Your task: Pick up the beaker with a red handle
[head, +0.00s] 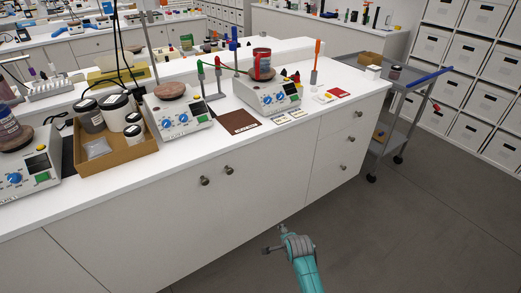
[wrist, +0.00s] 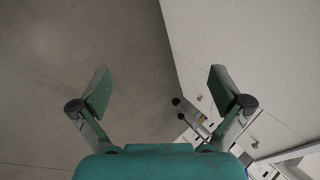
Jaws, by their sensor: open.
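A small vessel with red on it (head: 262,64), seemingly the beaker, stands upright on the right-hand hotplate (head: 268,96) on the white bench in the head view. Its handle is too small to make out for certain. My gripper (wrist: 160,88) is open and empty in the wrist view, its two fingers wide apart over bare floor. In the head view my gripper (head: 283,240) is low in front of the bench, well apart from the beaker. The beaker cannot be made out in the wrist view.
A second hotplate (head: 178,117) and a cardboard tray (head: 118,160) of jars stand further left on the bench. Stands with green, blue and orange parts flank the beaker's hotplate. A grey cart (head: 405,85) stands right of the bench. The floor (head: 400,230) before the drawers is clear.

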